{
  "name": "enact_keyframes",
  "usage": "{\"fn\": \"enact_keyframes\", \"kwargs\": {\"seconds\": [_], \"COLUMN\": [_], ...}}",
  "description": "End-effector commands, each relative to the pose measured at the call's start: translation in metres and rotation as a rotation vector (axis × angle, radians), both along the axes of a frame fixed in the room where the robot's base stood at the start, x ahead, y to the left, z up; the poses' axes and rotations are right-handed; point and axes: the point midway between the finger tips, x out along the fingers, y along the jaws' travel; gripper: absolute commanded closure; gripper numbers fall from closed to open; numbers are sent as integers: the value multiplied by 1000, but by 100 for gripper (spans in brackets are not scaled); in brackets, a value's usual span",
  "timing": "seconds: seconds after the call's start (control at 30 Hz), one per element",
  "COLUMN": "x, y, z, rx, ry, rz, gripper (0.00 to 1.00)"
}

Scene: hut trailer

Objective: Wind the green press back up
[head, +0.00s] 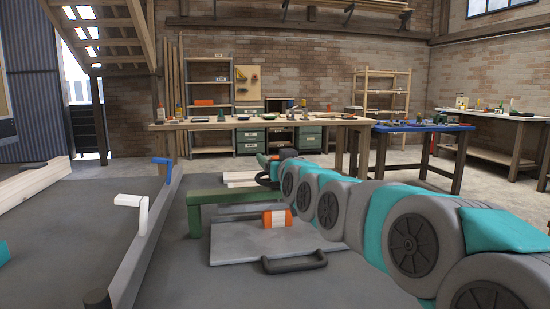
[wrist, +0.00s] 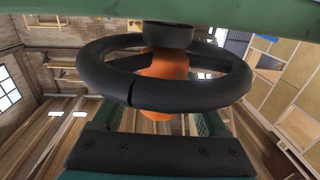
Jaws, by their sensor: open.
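The green press (head: 208,196) stands past the grey plate in the head view, partly hidden by my arm. Its black handwheel (head: 266,181) shows next to the end of my arm. In the wrist view the handwheel (wrist: 105,87) fills the middle, with a black hub piece (wrist: 168,36) above it and a green beam along the top. An orange part (wrist: 163,68) shows through the ring. My gripper (wrist: 158,120) is open, its two fingers apart below and beyond the near rim. I cannot tell whether they touch the wheel.
An orange-and-white block (head: 277,218) lies on the grey plate (head: 230,245), with a black handle (head: 295,263) at its near edge. A white crank (head: 133,205) and a blue crank (head: 165,163) stand at the left rail. Workbenches (head: 250,122) line the back.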

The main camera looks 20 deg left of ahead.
Motion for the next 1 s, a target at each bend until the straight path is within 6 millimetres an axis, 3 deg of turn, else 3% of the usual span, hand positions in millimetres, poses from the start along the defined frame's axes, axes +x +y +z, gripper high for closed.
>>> {"fn": "enact_keyframes", "kwargs": {"seconds": [0.23, 0.9, 1.0], "x": [1, 0, 0], "y": [0, 1, 1], "z": [0, -1, -1], "rx": [-1, -1, -1], "ry": [1, 2, 2], "rz": [0, 0, 1], "gripper": [25, 100, 100]}}
